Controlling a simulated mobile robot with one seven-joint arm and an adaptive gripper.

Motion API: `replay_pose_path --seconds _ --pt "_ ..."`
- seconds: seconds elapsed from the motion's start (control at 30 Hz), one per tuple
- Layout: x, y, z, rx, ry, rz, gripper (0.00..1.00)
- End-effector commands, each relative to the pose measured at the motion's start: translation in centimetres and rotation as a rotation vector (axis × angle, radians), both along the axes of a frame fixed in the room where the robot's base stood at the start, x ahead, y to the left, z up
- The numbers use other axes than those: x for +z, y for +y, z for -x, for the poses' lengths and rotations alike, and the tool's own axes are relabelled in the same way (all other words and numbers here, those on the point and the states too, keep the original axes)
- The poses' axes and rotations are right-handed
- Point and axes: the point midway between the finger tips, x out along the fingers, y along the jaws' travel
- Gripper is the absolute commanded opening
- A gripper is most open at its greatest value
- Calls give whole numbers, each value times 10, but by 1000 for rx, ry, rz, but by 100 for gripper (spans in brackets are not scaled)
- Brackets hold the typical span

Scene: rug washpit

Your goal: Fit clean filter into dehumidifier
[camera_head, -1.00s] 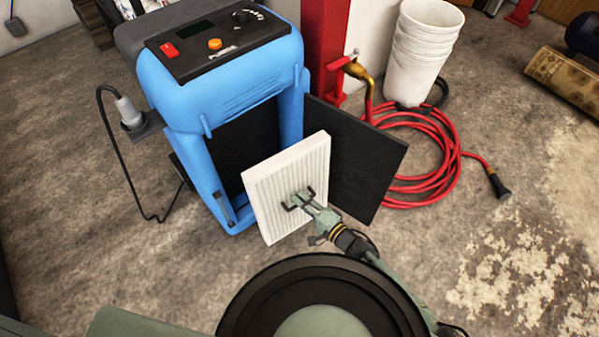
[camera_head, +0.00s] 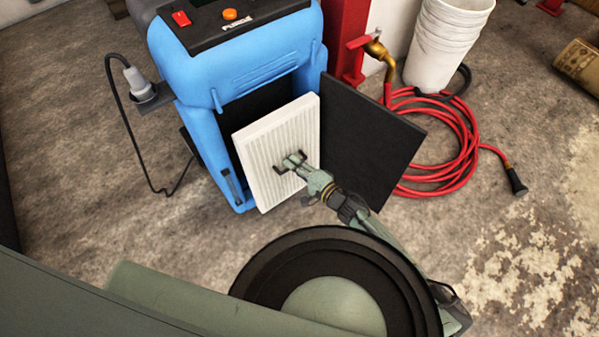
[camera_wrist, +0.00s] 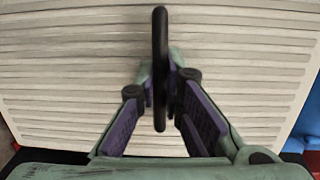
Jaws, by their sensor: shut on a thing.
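The white pleated filter (camera_head: 262,142) is upright just in front of the blue dehumidifier (camera_head: 212,75), facing its dark open bay (camera_head: 253,102). The filter is tilted a little and covers much of the bay. My gripper (camera_head: 289,163) is shut on the filter's dark handle, which stands out from the filter's near face; the handle (camera_wrist: 160,60) also shows between the fingers in the wrist view. The pleats of the filter (camera_wrist: 70,70) fill most of that view. The dehumidifier's black door panel (camera_head: 370,140) stands open to the right. The filter's far side is hidden.
A red hose (camera_head: 430,175) lies coiled on the floor to the right, below a brass tap (camera_head: 380,52) on a red post. White stacked buckets (camera_head: 445,45) stand behind it. The concrete floor at front right is clear.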

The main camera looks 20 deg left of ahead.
Motion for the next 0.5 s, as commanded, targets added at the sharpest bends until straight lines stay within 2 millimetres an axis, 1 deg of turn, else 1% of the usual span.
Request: replay_pose_path --seconds 0.03,0.5 --pt "-2 5 -3 1 -2 -2 0" --pt "-7 42 -32 2 -2 -1 0"
